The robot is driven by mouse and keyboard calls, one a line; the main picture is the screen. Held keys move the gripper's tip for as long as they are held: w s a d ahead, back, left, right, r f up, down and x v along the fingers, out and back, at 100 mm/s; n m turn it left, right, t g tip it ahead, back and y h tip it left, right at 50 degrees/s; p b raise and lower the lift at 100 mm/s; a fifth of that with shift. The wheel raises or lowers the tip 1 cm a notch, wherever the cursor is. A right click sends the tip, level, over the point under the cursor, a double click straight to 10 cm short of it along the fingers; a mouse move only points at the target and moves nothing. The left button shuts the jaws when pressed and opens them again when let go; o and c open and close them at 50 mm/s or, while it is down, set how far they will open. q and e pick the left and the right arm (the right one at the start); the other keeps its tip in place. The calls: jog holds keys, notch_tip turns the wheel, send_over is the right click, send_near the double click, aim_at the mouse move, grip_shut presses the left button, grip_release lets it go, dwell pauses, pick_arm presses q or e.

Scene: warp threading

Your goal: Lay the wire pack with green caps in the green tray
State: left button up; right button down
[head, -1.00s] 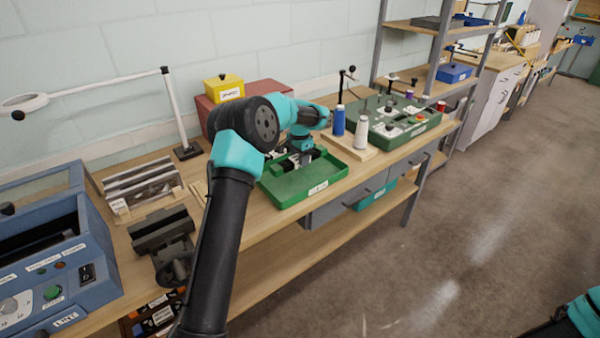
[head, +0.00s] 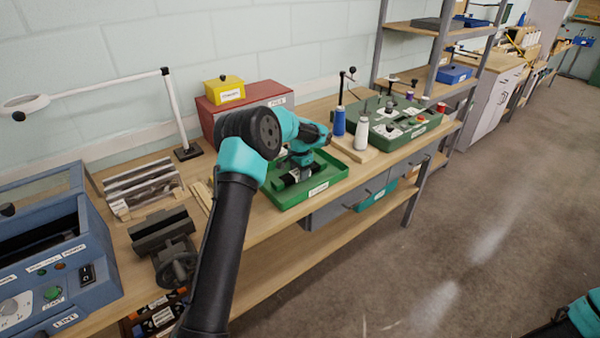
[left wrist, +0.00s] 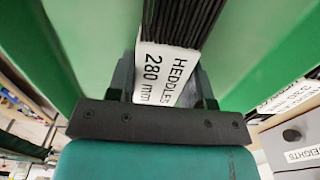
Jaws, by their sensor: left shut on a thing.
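My left gripper (head: 300,168) points down inside the green tray (head: 333,179), low over its floor. It is shut on a dark pack (head: 290,180), which I take for the wire pack. In the left wrist view the pack (left wrist: 185,20) is black and ribbed, with a white label reading "HEDDLES 280 mm", held between the dark fingers of the gripper (left wrist: 163,85). Green walls show on both sides there. Its green caps do not show in either view. I cannot tell whether the pack touches the tray floor. My right gripper is out of view.
A grey vise (head: 163,238) and a slotted rack (head: 143,188) stand left of the tray. A blue machine (head: 45,255) is at far left. A blue spool (head: 339,121) and a white spool (head: 361,134) stand on a wooden board to the right. A red box (head: 245,103) is behind.

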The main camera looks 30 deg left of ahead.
pick_arm(q)
jog(key=o, duration=1.2)
jog(key=shift+f, duration=0.1)
notch_tip(320, 180, up, 12)
dwell(0.4)
